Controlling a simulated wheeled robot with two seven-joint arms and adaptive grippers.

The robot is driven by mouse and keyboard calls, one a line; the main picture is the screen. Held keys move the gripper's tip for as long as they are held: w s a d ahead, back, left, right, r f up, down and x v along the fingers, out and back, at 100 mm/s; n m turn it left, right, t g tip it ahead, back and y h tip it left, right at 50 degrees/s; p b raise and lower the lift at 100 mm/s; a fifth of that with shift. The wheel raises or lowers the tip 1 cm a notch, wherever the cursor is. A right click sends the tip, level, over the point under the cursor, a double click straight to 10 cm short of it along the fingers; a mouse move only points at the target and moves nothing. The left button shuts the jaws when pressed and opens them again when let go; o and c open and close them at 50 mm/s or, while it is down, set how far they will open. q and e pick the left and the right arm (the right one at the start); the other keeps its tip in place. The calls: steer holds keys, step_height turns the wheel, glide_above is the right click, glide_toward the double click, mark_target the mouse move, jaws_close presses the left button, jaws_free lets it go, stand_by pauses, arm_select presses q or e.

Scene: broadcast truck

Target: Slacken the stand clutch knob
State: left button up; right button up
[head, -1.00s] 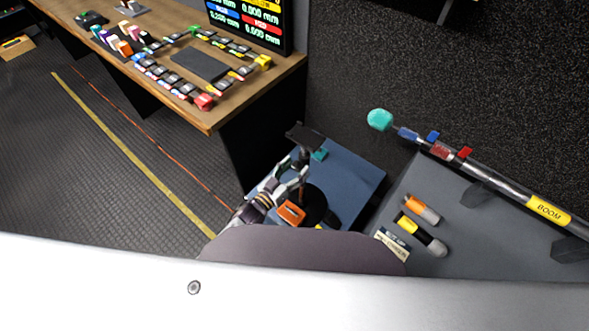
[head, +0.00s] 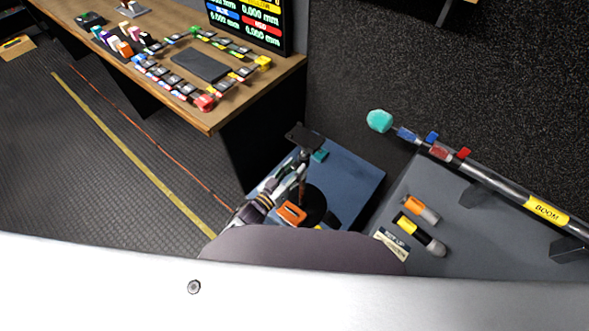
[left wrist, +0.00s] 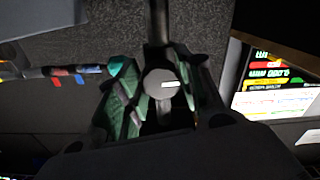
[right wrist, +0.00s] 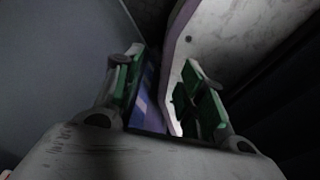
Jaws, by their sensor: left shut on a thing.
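The stand (head: 314,207) has a round black base and an upright post on a blue-grey surface, with a dark flat plate (head: 305,137) at its top. My left gripper (head: 299,170) reaches the post from the left, below the plate. In the left wrist view a round grey clutch knob (left wrist: 160,82) with a white mark sits between the fingers of my left gripper (left wrist: 160,95), which is shut on it. The dark post rises behind the knob. My right gripper (right wrist: 165,88) shows only in the right wrist view; its fingers are apart and hold nothing visible.
An orange item (head: 292,212) lies beside the stand base. A boom pole (head: 485,178) lies across a grey case top at the right, with orange and yellow-black cylinders (head: 421,209) near it. A wooden console desk (head: 215,118) stands behind left.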

arm_select(q)
steer(key=shift+r+n+p, duration=0.1)
steer(key=shift+n+p, duration=0.3)
steer(key=shift+n, duration=0.1)
steer(key=shift+n+p, duration=0.6)
steer(key=shift+n, duration=0.8)
steer(key=shift+n+p, duration=0.4)
steer(key=shift+n, duration=0.9)
arm_select(e)
steer(key=shift+s+a+r, duration=0.1)
steer(key=shift+a+r, duration=0.1)
steer(key=shift+r, duration=0.35)
steer(key=shift+s+a+r, duration=0.15)
steer(key=shift+a+r, duration=0.05)
steer(key=shift+r, duration=0.4)
steer(key=shift+s+a+r, duration=0.1)
steer(key=shift+a+r, duration=0.1)
steer(key=shift+r, duration=0.35)
